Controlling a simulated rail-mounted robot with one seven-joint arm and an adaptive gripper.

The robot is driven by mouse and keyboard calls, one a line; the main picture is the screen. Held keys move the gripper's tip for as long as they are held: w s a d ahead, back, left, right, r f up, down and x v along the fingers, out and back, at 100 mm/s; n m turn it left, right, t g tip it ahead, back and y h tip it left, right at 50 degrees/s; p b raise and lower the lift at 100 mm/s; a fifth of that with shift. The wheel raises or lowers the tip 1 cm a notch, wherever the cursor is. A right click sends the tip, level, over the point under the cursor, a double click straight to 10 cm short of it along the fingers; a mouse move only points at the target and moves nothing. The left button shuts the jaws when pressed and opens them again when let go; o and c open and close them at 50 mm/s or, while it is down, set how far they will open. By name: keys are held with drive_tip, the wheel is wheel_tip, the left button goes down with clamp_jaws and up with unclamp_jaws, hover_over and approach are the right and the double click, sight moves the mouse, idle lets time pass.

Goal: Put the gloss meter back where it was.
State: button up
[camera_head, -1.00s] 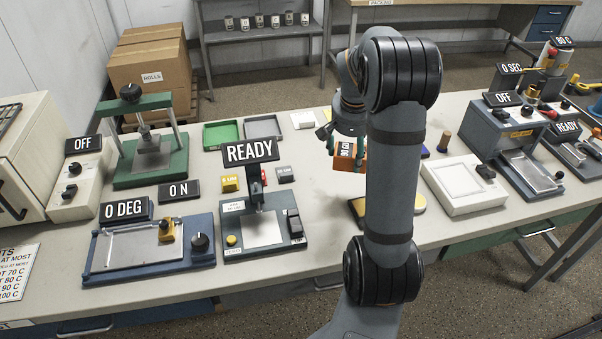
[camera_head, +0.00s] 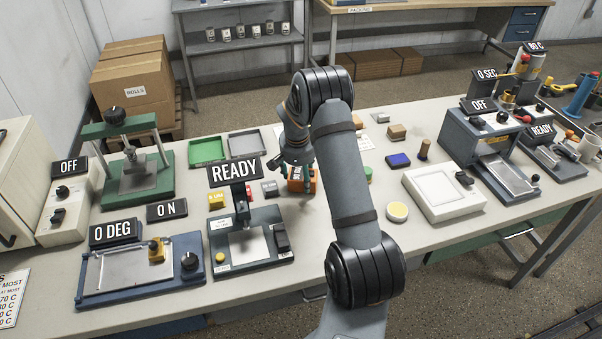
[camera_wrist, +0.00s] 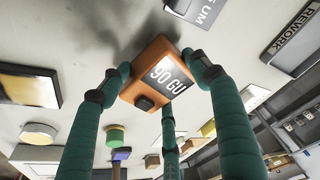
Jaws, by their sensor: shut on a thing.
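The gloss meter is a small orange box (camera_head: 302,184) with a display; the wrist view shows it (camera_wrist: 138,88) reading 90 GU. My gripper (camera_head: 297,172) is shut on it, its teal fingers (camera_wrist: 228,112) around the box in the wrist view. The meter is over the bench, right of the READY device (camera_head: 248,245) and a small grey block (camera_head: 270,189). A dark shadow lies on the bench beside it in the wrist view. I cannot tell whether it touches the bench. My arm hides some of the bench to its right.
A green tray (camera_head: 207,150) and a grey tray (camera_head: 244,143) lie behind. A yellow block (camera_head: 216,200) is to the left. A round yellow-topped disc (camera_head: 397,211), a blue pad (camera_head: 398,160) and a white box (camera_head: 445,190) are to the right. Bare bench lies in front of the meter.

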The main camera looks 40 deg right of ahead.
sight(302, 175)
drive_tip(key=o, duration=1.9)
drive_tip(key=shift+o, duration=0.2)
drive_tip(key=b+v, duration=0.1)
drive_tip(key=v, duration=1.1)
drive_tip(key=shift+f, duration=0.2)
drive_tip(key=p+x, duration=0.1)
drive_tip(key=x, duration=1.1)
wheel_tip(302, 175, up, 4)
drive_tip(key=shift+f+b, duration=0.1)
drive_tip(key=shift+b, duration=0.5)
drive_tip(key=shift+s+d+r, duration=0.1)
drive_tip(key=shift+s+r, duration=0.15)
drive_tip(key=shift+r, duration=0.1)
